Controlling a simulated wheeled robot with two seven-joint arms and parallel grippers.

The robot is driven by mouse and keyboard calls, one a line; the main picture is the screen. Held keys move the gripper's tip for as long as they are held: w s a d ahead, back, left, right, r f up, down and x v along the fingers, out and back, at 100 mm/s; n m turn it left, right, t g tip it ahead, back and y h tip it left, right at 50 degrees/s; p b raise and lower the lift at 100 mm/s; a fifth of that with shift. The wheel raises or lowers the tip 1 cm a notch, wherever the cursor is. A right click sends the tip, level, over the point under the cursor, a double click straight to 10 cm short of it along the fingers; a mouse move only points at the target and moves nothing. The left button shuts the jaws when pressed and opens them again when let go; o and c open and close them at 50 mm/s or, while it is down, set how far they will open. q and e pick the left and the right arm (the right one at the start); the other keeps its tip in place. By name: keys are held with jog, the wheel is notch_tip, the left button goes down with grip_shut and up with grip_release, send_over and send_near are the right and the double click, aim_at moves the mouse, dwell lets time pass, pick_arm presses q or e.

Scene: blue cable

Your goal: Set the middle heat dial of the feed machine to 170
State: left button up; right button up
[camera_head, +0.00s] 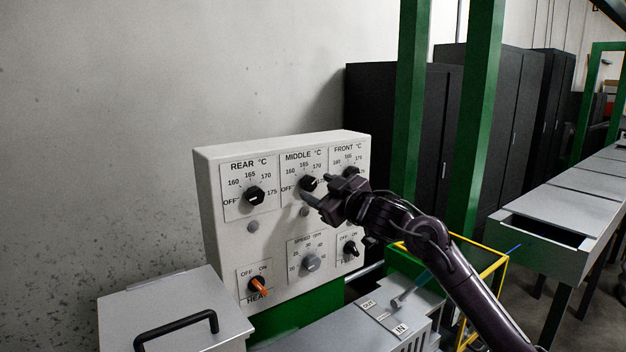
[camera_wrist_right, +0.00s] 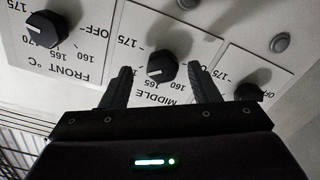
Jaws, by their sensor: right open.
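The feed machine's panel (camera_head: 230,290) is pale, with three heat dials along its top. The middle heat dial (camera_head: 308,183) is a black knob under the MIDDLE °C label. My right gripper (camera_head: 319,189) reaches in from the right in front of it and hides part of its scale. In the right wrist view, the middle dial (camera_wrist_right: 162,65) shows between the two open fingers, apart from both. Its white mark is at the knob's lower left in that upside-down view. The left finger covers the scale around 170, so the exact reading is unclear. My left gripper is not in view.
The rear dial (camera_head: 254,196) is to the left and the front dial (camera_head: 350,171) close to the right, beside my gripper. Below are an orange heat switch (camera_head: 258,288), a grey speed knob (camera_head: 311,263) and a black switch (camera_head: 350,248). A lidded grey box (camera_head: 175,305) stands front left.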

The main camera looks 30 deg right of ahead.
aim_at(308, 183)
jog(key=shift+w+a+r+p, duration=0.1)
jog(key=shift+w+a+p, duration=0.1)
jog(key=shift+w, duration=0.35)
jog(key=shift+w+a+r+p, duration=0.1)
jog(key=shift+w+a+p, duration=0.05)
jog(key=shift+w, duration=0.4)
jog(key=shift+w+f, duration=0.15)
jog(key=shift+w, duration=0.1)
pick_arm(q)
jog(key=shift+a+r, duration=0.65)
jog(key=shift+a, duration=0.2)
pick_arm(e)
jog(key=c, duration=1)
jog(key=shift+o, duration=0.2)
jog(key=shift+f+n, duration=0.1)
jog(key=shift+n, duration=0.3)
jog(key=o, duration=1)
jog(key=shift+c, duration=0.2)
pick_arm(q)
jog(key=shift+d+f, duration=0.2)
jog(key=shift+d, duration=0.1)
